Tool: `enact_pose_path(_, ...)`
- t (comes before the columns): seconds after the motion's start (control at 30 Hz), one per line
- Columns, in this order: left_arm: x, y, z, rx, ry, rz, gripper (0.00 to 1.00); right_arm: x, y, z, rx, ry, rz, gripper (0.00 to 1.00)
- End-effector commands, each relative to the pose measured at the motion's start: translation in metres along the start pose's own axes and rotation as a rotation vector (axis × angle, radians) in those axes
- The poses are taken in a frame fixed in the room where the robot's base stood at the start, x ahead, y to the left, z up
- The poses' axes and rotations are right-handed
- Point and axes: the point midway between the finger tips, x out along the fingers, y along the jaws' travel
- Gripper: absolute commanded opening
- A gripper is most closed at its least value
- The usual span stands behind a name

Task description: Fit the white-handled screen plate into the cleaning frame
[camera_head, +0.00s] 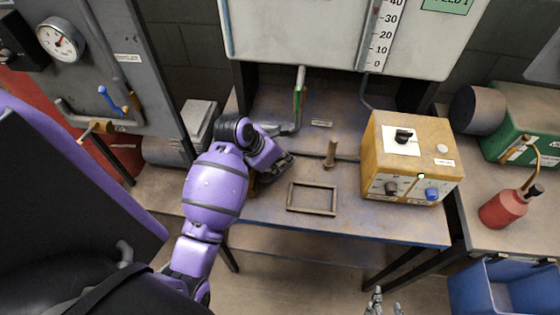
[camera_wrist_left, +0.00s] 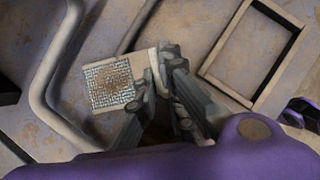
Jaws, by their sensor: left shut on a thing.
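The screen plate (camera_wrist_left: 110,84), a square grey mesh with a rusty patch, shows in the left wrist view. Its white handle (camera_wrist_left: 152,62) is between the fingers of my left gripper (camera_wrist_left: 168,58), which is shut on it. The mesh is partly covered by a finger. I cannot tell whether the plate touches the table. In the head view my left gripper (camera_head: 283,163) is over the table, and the plate is hidden. The cleaning frame (camera_head: 311,213), an empty rectangle, lies flat to the gripper's right; it also shows in the left wrist view (camera_wrist_left: 277,72). My right gripper (camera_head: 385,301) is open at the bottom edge.
A yellow control box (camera_head: 412,150) stands right of the frame. An upright peg (camera_head: 330,154) stands behind the frame. A bent pipe (camera_head: 298,105) is behind my left gripper. The table (camera_head: 275,215) is bare in front of the frame. A blue bin (camera_head: 490,285) is at lower right.

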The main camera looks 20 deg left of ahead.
Motion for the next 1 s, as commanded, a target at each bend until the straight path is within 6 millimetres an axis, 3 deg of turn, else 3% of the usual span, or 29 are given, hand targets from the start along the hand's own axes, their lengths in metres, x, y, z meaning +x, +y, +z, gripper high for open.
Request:
enact_pose_path(0.07, 0.002, 0.000, -0.001, -0.001, -0.001, 0.000, 0.00, 0.000, -0.001, 0.000, 0.000, 0.000, -0.001, 0.40)
enact_pose_path(0.1, 0.003, 0.000, -0.002, -0.001, 0.000, -0.001, 0.09, 0.000, -0.001, 0.000, 0.000, -0.001, -0.002, 0.40)
enact_pose_path(0.23, 0.002, 0.000, -0.001, 0.000, 0.000, 0.000, 0.26, 0.000, -0.001, 0.001, 0.000, -0.001, -0.002, 0.40)
enact_pose_path(0.63, -0.003, 0.000, 0.001, 0.000, -0.001, 0.001, 0.27, 0.000, -0.001, 0.002, 0.000, -0.004, -0.001, 0.40)
enact_pose_path(0.77, -0.022, 0.001, 0.000, -0.001, -0.001, 0.002, 0.27, 0.000, 0.000, 0.005, 0.000, -0.010, 0.000, 0.40)
enact_pose_path(1.0, -0.075, 0.000, 0.002, 0.000, -0.004, 0.002, 0.27, 0.000, 0.002, 0.004, 0.000, -0.006, 0.003, 0.40)
